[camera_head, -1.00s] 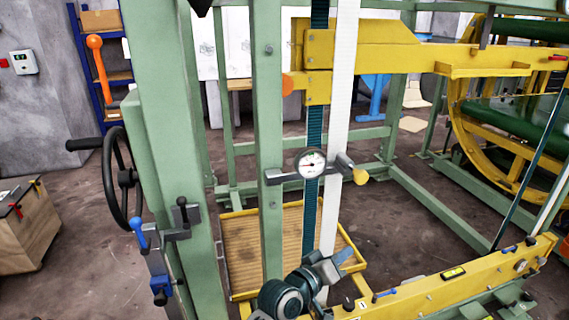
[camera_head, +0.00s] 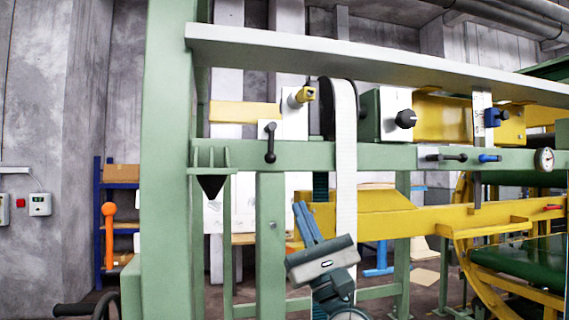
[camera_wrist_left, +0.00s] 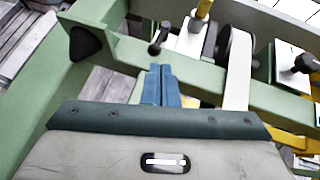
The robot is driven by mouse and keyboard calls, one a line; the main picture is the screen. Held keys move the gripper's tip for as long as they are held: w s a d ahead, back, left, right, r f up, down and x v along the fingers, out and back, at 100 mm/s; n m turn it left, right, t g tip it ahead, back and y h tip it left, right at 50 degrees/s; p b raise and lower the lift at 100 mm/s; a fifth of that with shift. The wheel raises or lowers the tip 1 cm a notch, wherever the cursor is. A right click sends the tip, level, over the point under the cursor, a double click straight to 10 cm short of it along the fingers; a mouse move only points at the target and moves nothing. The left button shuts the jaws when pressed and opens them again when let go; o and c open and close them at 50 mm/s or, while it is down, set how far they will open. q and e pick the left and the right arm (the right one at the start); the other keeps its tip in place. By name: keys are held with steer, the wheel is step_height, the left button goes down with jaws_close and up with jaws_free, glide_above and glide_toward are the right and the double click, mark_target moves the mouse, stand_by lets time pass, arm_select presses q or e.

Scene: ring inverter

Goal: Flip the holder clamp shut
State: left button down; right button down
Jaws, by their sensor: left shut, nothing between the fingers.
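Several clamp-like fittings sit on the green crossbeam (camera_head: 385,155), and I cannot tell for certain which one is the holder clamp. A black lever (camera_head: 270,142) hangs on a white plate at the left; the lever also shows in the left wrist view (camera_wrist_left: 161,38). A grey fitting with a black handle (camera_head: 442,157) and a blue handle (camera_head: 489,158) sits to the right. My left gripper (camera_head: 303,210) points up below the crossbeam, in front of the frame. Its blue fingers (camera_wrist_left: 161,75) are together and hold nothing. My right gripper is out of view.
A white belt (camera_head: 345,140) runs down over a roller just right of my left gripper. A yellow-tipped knob (camera_head: 304,94) and a black knob (camera_head: 405,119) stick out above the crossbeam. A green upright (camera_head: 270,230) stands left of the gripper.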

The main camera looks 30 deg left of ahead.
arm_select(q)
steer(key=a+r+n+g+h, duration=0.4)
steer(key=r+n+g+h, duration=0.15)
steer(key=n, duration=0.55)
steer(key=n+t+h, duration=0.2)
steer(key=t+h, duration=0.3)
steer(key=h, duration=0.2)
glide_toward(270, 143)
steer(key=shift+w+d+f, duration=0.4)
steer(key=shift+d+f, duration=0.1)
steer(key=shift+d, duration=0.05)
steer(key=shift+w+d+f, duration=0.35)
steer(key=shift+d+f, duration=0.2)
steer(key=p+x, duration=0.2)
steer(key=x, duration=0.2)
steer(key=p+x, duration=0.2)
steer(key=x, duration=0.2)
steer(key=shift+w+a+r, duration=0.2)
steer(key=shift+w+a, duration=0.05)
steer(key=shift+a, duration=0.05)
steer(key=shift+w+a+f+p, duration=0.15)
steer(key=shift+w+a+p, duration=0.2)
steer(key=shift+a+p, duration=0.15)
steer(key=shift+w, duration=0.1)
